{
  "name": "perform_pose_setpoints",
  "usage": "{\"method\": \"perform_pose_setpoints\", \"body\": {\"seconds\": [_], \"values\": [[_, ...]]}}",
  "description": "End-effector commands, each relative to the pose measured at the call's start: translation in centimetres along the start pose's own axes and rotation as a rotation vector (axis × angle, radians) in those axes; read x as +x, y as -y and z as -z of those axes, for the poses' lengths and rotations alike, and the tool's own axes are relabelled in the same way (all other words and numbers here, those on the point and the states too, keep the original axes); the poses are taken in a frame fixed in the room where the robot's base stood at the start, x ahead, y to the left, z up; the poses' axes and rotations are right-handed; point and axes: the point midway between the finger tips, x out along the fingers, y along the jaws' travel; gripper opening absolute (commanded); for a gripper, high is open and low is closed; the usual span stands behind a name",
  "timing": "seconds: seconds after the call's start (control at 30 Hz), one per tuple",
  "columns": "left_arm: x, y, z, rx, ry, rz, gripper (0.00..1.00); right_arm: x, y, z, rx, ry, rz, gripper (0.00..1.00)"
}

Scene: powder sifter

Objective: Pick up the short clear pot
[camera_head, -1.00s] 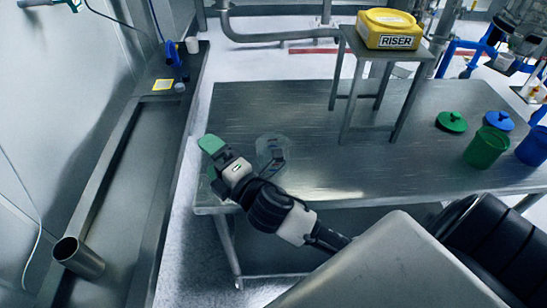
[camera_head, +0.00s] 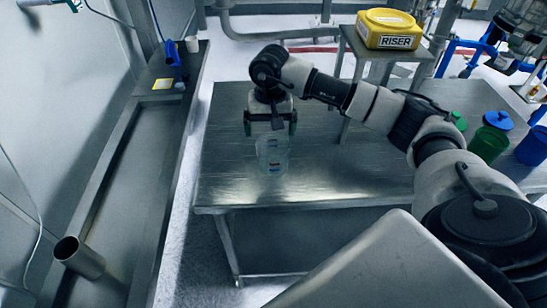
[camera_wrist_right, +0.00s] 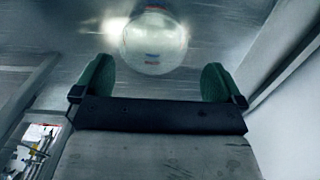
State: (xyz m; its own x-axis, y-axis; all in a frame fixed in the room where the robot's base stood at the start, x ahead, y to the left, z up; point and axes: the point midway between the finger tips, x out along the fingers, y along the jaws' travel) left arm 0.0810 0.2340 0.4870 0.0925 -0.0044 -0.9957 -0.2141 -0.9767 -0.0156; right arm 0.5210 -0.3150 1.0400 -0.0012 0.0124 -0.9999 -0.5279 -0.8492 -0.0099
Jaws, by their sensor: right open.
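The short clear pot (camera_head: 272,155) stands on the metal table (camera_head: 330,175), near its left front part. It is see-through, with small coloured marks on its side. My right gripper (camera_head: 270,130) is open, with its fingers pointing down above and just behind the pot in the head view. In the right wrist view the pot (camera_wrist_right: 153,45) shows as a round shape beyond the gap between the two green fingertips (camera_wrist_right: 157,82). The fingers do not appear closed on it. My left gripper is not in view.
A small metal stand (camera_head: 348,42) on the table bears a yellow RISER box (camera_head: 389,28). Green (camera_head: 488,144) and blue (camera_head: 533,146) containers stand at the right. A long metal trough (camera_head: 120,180) runs along the left. The table around the pot is clear.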

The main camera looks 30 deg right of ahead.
Motion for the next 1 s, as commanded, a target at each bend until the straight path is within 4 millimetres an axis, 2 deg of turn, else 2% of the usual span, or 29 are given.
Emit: {"method": "perform_pose_setpoints", "body": {"seconds": [0.1,0.3,0.57,0.8,1.0], "values": [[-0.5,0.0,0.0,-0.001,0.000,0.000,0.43,0.8,-0.8,0.3,-0.006,-0.006,-0.039,1.00],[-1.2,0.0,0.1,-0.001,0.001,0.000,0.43,3.9,-0.9,0.3,-0.006,-0.005,-0.037,1.00],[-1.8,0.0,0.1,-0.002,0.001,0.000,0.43,6.2,-0.9,0.3,-0.007,-0.004,-0.034,1.00],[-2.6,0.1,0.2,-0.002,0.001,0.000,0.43,9.7,-1.0,0.3,-0.006,-0.005,-0.033,1.00],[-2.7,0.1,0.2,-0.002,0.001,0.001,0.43,10.5,-1.0,0.4,-0.006,-0.009,-0.032,1.00]]}}
